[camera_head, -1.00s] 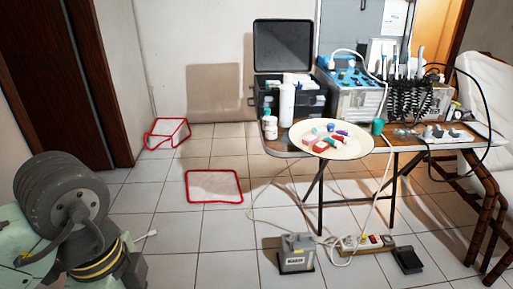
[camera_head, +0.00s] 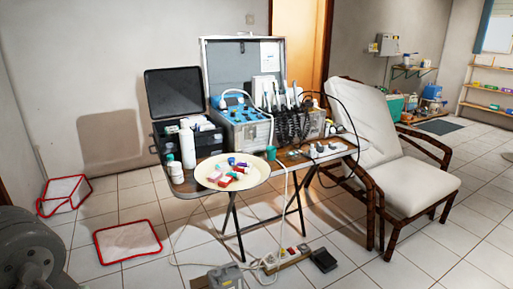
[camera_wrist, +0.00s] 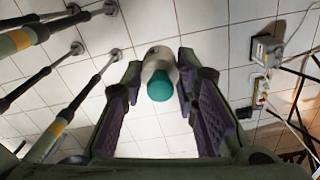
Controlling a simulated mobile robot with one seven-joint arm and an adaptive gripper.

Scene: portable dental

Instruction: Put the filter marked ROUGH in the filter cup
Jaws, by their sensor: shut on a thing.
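In the wrist view my gripper (camera_wrist: 159,65) is shut on a small pale cylinder (camera_wrist: 157,52) with a teal end (camera_wrist: 160,87). The cylinder sits between the fingertips, over the tiled floor. No marking can be read on it, so I cannot tell whether it is the filter marked ROUGH. In the head view my gripper is out of sight. No filter cup can be made out for certain. A teal cup (camera_head: 271,153) stands on the table behind the round tray.
A folding table (camera_head: 320,159) holds a cream tray (camera_head: 207,182) of small coloured pieces, bottles, an open black case (camera_head: 174,92) and a dental unit (camera_head: 239,121). A white chair (camera_head: 418,183) stands to the right. Red-edged floor areas (camera_head: 127,242), a power strip (camera_head: 287,258) and cables lie below.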

